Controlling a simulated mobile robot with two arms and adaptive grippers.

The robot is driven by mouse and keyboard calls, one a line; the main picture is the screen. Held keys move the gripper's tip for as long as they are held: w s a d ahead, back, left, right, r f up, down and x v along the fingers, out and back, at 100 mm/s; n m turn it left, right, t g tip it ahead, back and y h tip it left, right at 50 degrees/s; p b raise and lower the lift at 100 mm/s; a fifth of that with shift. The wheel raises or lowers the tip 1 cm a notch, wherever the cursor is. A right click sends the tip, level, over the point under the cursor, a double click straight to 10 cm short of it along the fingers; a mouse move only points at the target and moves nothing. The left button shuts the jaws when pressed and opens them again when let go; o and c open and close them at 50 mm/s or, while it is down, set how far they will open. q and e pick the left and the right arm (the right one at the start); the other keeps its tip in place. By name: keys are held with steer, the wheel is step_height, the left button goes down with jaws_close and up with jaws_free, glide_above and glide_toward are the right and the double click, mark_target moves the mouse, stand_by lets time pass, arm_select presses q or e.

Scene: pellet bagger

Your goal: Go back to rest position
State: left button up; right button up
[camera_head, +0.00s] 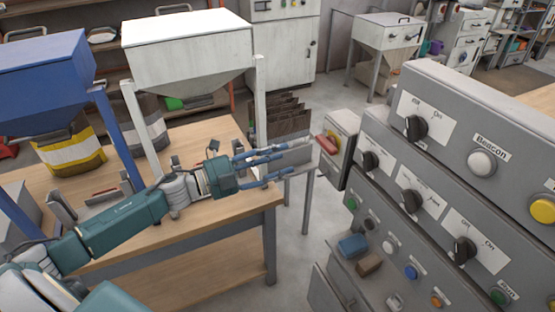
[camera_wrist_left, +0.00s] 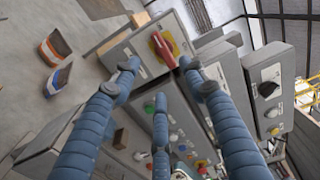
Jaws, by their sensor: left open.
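My left gripper (camera_head: 285,164) reaches across the wooden workbench in the head view, its blue fingers spread and empty. The fingers point at a red rotary handle (camera_head: 327,144) on the side of the grey control cabinet. A small gap seems to lie between fingertips and handle. In the left wrist view the left gripper (camera_wrist_left: 157,70) shows open fingers, with the red handle (camera_wrist_left: 163,48) on its yellow base just beyond them. My right gripper is in neither view.
The control panel (camera_head: 450,170) with knobs and buttons fills the right. A white hopper (camera_head: 190,50) and a blue hopper (camera_head: 45,65) stand over the bench (camera_head: 250,206) at left. A brown slatted rack (camera_head: 283,118) is behind the fingers. Floor is clear between bench and cabinet.

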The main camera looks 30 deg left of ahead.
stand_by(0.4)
arm_select(q)
steer(key=a+f+n+y+b, duration=0.1)
steer(key=a+f+n+y, duration=0.35)
steer(key=f, duration=0.75)
steer(key=a+f+n+y+b, duration=0.1)
steer(key=a+f+n+y, duration=0.35)
steer(key=f, duration=0.65)
steer(key=s+a+f+n+g+y, duration=0.1)
steer(key=s+f+n, duration=0.3)
steer(key=f, duration=0.5)
steer(key=s+a+f+n+g, duration=0.1)
steer(key=s+f+n, duration=0.1)
steer(key=s+f, duration=0.45)
steer(key=s+d+f+n+g+y+b, duration=0.1)
steer(key=s+d+f+n+g, duration=0.25)
steer(key=s+f, duration=0.95)
steer(key=s+d+f+n+g+y+b, duration=0.1)
steer(key=s+d+f+n+g, duration=0.3)
steer(key=s+f, duration=0.95)
steer(key=s+d+f+g, duration=0.1)
steer(key=s+d+g, duration=0.1)
steer(key=s+d, duration=0.2)
steer(key=s+d+f+g+h, duration=0.1)
steer(key=s+d+f, duration=0.1)
steer(key=s, duration=0.8)
steer(key=shift+d+f+g, duration=0.25)
steer(key=shift+d+g, duration=0.1)
steer(key=shift+d, duration=0.55)
